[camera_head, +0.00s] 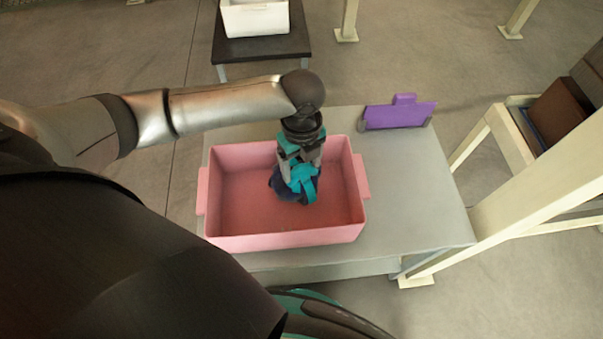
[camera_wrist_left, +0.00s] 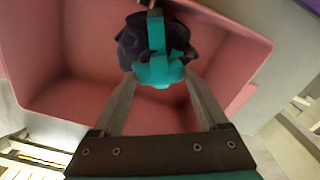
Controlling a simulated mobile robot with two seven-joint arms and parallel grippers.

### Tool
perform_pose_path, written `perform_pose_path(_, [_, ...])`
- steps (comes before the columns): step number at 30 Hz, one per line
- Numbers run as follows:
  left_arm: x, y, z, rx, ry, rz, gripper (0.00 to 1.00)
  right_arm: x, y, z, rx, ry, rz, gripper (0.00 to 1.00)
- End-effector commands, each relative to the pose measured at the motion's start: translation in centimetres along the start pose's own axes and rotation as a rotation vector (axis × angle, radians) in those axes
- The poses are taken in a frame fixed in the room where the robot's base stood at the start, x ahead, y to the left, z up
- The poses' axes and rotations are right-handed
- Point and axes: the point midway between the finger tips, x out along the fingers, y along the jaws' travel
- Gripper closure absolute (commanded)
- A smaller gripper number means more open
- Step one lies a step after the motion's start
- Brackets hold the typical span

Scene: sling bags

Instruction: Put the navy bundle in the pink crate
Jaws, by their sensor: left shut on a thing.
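The pink crate (camera_head: 235,242) stands on a grey table, and it fills much of the left wrist view (camera_wrist_left: 60,97). The navy bundle (camera_head: 280,188), with teal straps, is inside the crate's outline, right of its middle. In the left wrist view the bundle (camera_wrist_left: 127,42) is at the fingertips, dark with a teal band. My left gripper (camera_head: 299,178) points down over the crate and is shut on the bundle. Whether the bundle touches the crate floor I cannot tell. My right gripper is not in view.
A purple sign-like piece (camera_head: 398,115) stands at the table's back. The grey table (camera_head: 420,190) is bare right of the crate. A white bin (camera_head: 255,17) sits on a dark table behind. Cream posts and a rack with a brown box (camera_head: 562,106) stand at the right.

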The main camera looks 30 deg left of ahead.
Motion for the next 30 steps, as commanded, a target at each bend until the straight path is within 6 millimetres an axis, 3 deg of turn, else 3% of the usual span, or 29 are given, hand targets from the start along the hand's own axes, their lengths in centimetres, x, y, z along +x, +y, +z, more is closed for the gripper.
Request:
perform_pose_path(7, [3.7, 0.0, -0.1, 0.000, 0.001, 0.000, 1.00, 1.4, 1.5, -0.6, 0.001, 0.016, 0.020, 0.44])
perform_pose_path(12, [3.6, 0.0, 0.0, 0.000, 0.000, -0.001, 1.00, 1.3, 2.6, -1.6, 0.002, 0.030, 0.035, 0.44])
perform_pose_path(18, [3.9, 0.0, -0.1, 0.000, 0.001, 0.000, 1.00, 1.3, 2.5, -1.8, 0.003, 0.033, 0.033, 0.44])
perform_pose_path(19, [4.0, 0.0, -0.1, 0.000, 0.001, 0.001, 0.22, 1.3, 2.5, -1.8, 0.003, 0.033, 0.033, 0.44])
perform_pose_path(25, [3.9, 0.0, -0.1, 0.000, 0.001, 0.001, 0.00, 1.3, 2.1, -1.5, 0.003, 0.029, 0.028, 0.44])
perform_pose_path(30, [3.9, 0.0, -0.1, 0.000, 0.001, 0.001, 0.00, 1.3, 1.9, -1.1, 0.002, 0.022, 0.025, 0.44])
